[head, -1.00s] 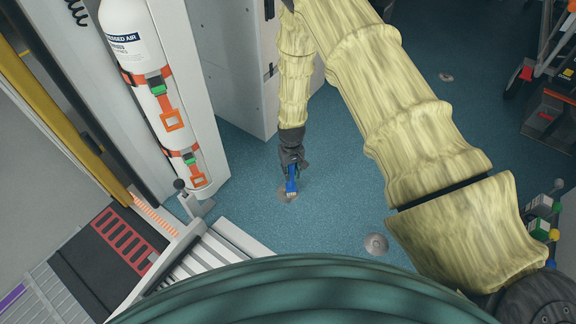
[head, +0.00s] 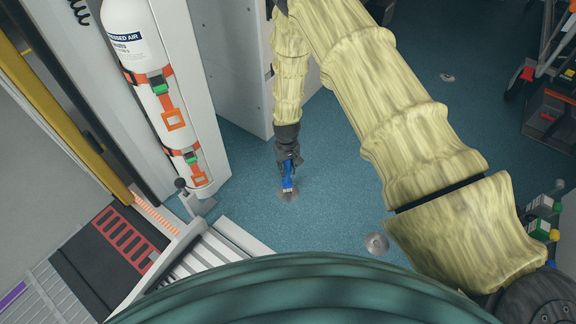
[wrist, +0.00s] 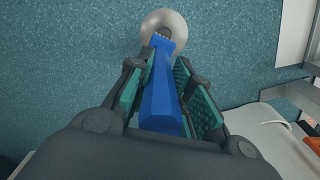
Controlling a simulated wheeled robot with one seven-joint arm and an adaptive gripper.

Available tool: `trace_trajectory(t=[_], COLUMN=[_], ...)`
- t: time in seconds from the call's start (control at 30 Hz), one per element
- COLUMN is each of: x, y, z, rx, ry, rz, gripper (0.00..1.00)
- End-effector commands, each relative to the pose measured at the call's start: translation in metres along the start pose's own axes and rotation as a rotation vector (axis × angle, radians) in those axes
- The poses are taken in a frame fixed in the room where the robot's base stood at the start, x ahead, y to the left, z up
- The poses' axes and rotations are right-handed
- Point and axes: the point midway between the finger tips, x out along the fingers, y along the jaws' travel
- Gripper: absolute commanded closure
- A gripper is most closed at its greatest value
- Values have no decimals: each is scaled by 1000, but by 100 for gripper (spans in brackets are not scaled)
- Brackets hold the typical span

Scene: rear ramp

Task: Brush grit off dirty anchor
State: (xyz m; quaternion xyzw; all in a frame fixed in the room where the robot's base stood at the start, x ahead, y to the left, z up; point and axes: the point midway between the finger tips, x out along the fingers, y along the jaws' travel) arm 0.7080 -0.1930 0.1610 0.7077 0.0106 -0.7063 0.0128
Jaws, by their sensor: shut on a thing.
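My gripper (head: 288,166) is shut on a blue brush (head: 288,182), which points down at the floor. The wrist view shows the blue brush handle (wrist: 162,90) between the green finger pads. The brush's far end is over a round metal floor anchor (head: 288,196), which also shows as a pale ring in the wrist view (wrist: 164,18). The brush tip hides part of the anchor's middle. I cannot tell whether the bristles touch it. Another round anchor (head: 377,243) lies on the floor to the right, and a third (head: 447,77) lies farther back.
A white compressed-air cylinder (head: 137,45) is strapped to the wall at left. A ribbed ramp (head: 215,262) lies at lower left. A white cabinet (head: 238,70) stands behind my gripper. A wheeled frame (head: 540,80) is at upper right. Blue floor around the anchors is clear.

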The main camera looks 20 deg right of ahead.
Motion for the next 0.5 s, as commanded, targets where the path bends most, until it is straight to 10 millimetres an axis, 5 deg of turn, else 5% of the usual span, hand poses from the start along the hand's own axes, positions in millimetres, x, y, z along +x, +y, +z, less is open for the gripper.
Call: trace_trajectory(t=[0.5], x=[-35], y=[0], z=[1], rx=[1], ry=[-1], rz=[-1], gripper=[100])
